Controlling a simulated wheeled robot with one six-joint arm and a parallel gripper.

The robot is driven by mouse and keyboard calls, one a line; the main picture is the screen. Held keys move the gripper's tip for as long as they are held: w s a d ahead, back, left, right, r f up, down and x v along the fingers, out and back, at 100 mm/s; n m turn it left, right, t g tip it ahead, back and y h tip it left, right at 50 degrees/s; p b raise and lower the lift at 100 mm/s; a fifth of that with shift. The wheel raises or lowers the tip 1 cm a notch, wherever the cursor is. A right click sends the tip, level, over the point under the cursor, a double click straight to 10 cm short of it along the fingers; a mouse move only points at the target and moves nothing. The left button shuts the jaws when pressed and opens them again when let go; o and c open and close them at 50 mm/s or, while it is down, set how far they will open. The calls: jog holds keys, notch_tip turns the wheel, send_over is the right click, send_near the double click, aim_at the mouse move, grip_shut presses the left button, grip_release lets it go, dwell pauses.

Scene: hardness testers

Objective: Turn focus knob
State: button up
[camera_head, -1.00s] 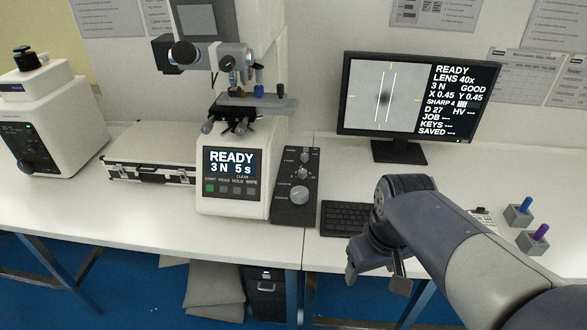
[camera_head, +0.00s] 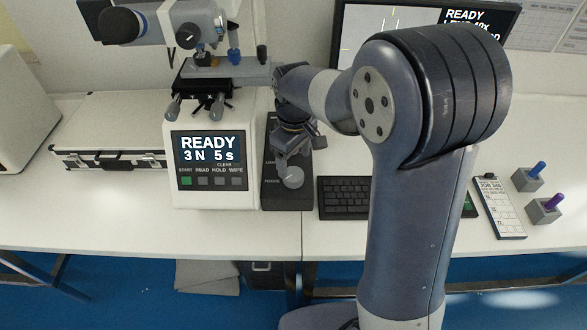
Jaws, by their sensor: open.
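The dark control panel (camera_head: 273,197) stands on the bench just right of the hardness tester (camera_head: 208,192). A large grey round knob (camera_head: 292,177) shows at its front end; its label is too small to read surely, so I cannot confirm that it is the focus knob. My gripper (camera_head: 298,151) is open, pointing down over the panel, just behind and above this knob in the picture. I cannot tell whether a finger touches it. My gripper and arm hide most of the panel's other knobs. The tester's display reads READY, 3 N, 5 s.
The keyboard (camera_head: 343,198) lies right of the panel. My arm covers part of the monitor (camera_head: 358,30). A silver case (camera_head: 110,135) lies left of the tester. The front bench strip is clear.

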aim_at(294, 174)
notch_tip(294, 174, down, 5)
jog(key=shift+f, duration=0.15)
jog(key=shift+c, duration=0.5)
jog(key=c, duration=0.9)
jog(key=shift+m, duration=0.4)
